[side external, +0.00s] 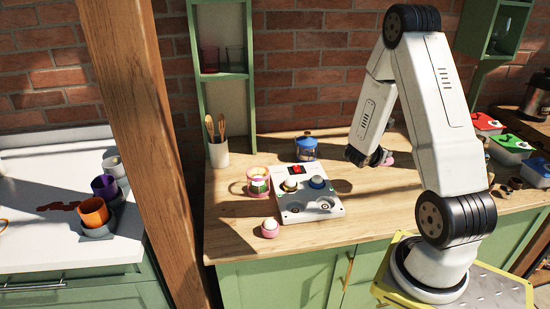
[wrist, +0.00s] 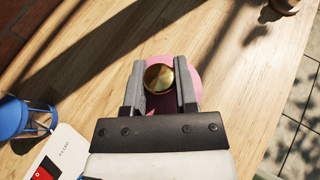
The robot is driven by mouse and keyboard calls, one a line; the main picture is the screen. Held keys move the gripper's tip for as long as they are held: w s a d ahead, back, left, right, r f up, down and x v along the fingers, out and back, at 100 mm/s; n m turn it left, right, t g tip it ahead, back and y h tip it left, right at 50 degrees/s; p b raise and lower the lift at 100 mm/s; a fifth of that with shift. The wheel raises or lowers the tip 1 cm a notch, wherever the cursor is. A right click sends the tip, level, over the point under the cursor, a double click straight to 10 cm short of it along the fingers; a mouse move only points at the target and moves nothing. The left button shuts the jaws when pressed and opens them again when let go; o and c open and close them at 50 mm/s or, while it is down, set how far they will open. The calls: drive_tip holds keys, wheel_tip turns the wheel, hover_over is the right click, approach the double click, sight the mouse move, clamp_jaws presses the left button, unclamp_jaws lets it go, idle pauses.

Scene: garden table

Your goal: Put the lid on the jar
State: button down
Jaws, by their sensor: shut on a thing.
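A pink round lid (wrist: 160,63) with a gold knob (wrist: 158,78) shows in the wrist view. My gripper (wrist: 160,88) is shut on the knob, with one finger on each side of it. In the side external view my gripper (side external: 380,157) is low over the right part of the wooden counter, and the pink lid (side external: 389,159) shows at its tip. I cannot tell whether the lid touches the counter. An open-looking pink-rimmed jar (side external: 258,181) with coloured contents stands upright at the left of the counter, well away from my gripper.
A white device (side external: 308,205) with a red switch and knobs lies right of the jar. A blue lantern-like container (side external: 306,149) stands behind it. A small pink pot-like thing (side external: 269,228) is in front. A utensil cup (side external: 217,152) and a wooden post (side external: 135,130) stand at left.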

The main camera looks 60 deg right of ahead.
drive_tip(key=w+d+f, duration=0.3)
drive_tip(key=w+d, duration=0.1)
drive_tip(key=d, duration=0.1)
hover_over(364, 172)
drive_tip(key=f, duration=0.4)
drive_tip(key=shift+s+a, duration=0.35)
drive_tip(key=shift+a, duration=0.05)
drive_tip(key=shift+w+d+f, duration=0.3)
drive_tip(key=shift+f, duration=0.1)
drive_tip(key=shift+w+d+f, duration=0.15)
drive_tip(key=shift+d+f, duration=0.05)
drive_tip(key=shift+f, duration=1.6)
drive_tip(key=shift+f, duration=0.1)
drive_tip(key=shift+c, duration=2)
unclamp_jaws()
